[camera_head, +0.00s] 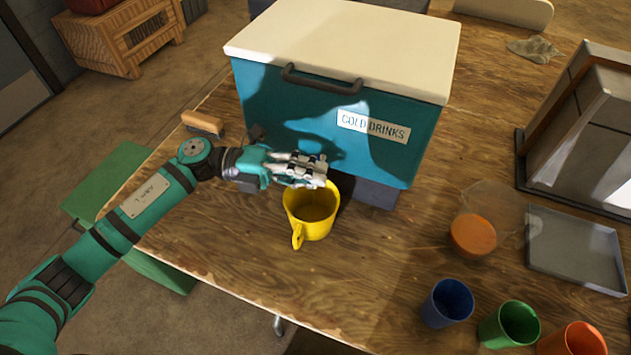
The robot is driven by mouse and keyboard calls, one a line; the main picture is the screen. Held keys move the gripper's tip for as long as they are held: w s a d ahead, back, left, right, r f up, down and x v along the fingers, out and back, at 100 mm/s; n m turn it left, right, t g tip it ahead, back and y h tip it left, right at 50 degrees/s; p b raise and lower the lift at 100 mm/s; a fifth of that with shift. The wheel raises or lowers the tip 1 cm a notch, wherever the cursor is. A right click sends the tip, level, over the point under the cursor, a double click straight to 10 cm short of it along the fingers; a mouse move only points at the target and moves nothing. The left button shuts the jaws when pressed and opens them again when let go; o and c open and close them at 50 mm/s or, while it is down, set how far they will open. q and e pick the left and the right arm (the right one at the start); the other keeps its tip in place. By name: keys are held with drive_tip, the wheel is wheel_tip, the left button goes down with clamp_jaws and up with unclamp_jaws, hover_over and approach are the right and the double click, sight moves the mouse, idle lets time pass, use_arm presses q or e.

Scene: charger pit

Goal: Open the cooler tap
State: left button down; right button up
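A teal cooler (280,110) with a white lid and a "COLD DRINKS" label stands on the wooden table. My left gripper (318,170) is at the lower front of the cooler, just above a yellow mug (311,212). Its fingers lie close to each other, pointing right. The cooler tap is not visible; the gripper or the shadow on the front may hide it. I cannot tell whether the fingers touch the tap or hold anything. The mug stands upright, its handle toward the front edge, and looks empty. My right gripper is not in view.
Blue (447,303), green (510,324) and orange (573,341) cups stand at the front right. A clear jug with orange contents (474,236) and a grey tray (575,248) lie behind them. A brush (203,123) lies left of the cooler. The table between mug and jug is clear.

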use_arm(q)
drive_tip(key=shift+f+g, duration=0.1)
drive_tip(key=shift+g, duration=0.2)
drive_tip(key=c, duration=1.4)
unclamp_jaws()
drive_tip(key=shift+o, duration=0.2)
drive_tip(key=shift+a, duration=0.1)
drive_tip(key=w+a, duration=0.1)
drive_tip(key=a, duration=1.1)
drive_tip(key=shift+w, duration=0.4)
drive_tip(key=shift+d, duration=0.1)
